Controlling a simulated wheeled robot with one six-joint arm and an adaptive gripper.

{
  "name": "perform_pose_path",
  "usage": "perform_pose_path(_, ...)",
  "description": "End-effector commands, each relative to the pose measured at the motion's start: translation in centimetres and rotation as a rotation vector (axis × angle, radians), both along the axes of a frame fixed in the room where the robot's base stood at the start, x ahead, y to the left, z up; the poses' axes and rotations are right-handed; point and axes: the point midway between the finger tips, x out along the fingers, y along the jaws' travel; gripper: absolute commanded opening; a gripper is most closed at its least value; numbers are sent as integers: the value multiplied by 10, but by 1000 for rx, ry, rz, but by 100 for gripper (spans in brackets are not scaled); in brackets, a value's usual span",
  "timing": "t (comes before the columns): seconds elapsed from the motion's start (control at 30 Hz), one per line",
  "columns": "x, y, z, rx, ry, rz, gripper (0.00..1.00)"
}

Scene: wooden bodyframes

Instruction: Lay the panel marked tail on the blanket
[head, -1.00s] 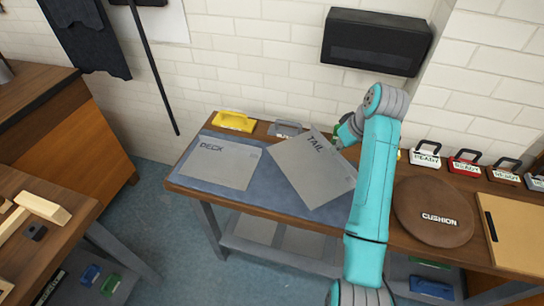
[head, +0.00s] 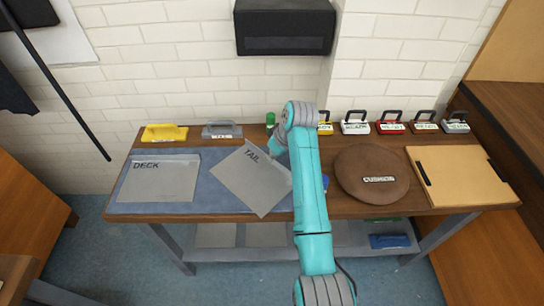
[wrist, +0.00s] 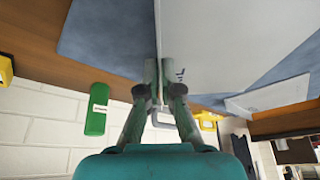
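The grey tail panel (head: 250,182) is over the blue blanket (head: 218,205) on the bench, turned at an angle, its label near the top corner. In the wrist view the panel (wrist: 215,45) runs up and right from my fingers. My gripper (wrist: 160,72) is shut on its edge. In the head view my gripper (head: 277,148) is at the panel's upper right side, partly hidden by my arm. The panel's lower corner reaches the bench's front edge. I cannot tell whether it touches the blanket.
The deck panel (head: 160,180) lies on the blanket's left part, close to the tail panel. A brown cushion (head: 371,173) and tan board (head: 461,176) lie to the right.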

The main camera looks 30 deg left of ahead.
Motion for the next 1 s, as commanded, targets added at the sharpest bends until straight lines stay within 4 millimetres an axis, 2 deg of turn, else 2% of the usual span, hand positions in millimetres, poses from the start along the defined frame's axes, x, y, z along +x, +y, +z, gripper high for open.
perform_pose_path(0.37, 0, 0, -6, 1, 0, 0, 0)
perform_pose_path(0.47, 0, 0, -7, 0, 0, 0, 20)
perform_pose_path(0.5, 0, 0, -7, 0, 0, 0, 30)
perform_pose_path(0.53, 0, 0, -7, 0, 0, 0, 31)
perform_pose_path(0.83, 0, 0, -6, 1, 0, 0, 31)
perform_pose_path(1.0, 0, -5, 8, 2, -2, -1, 31)
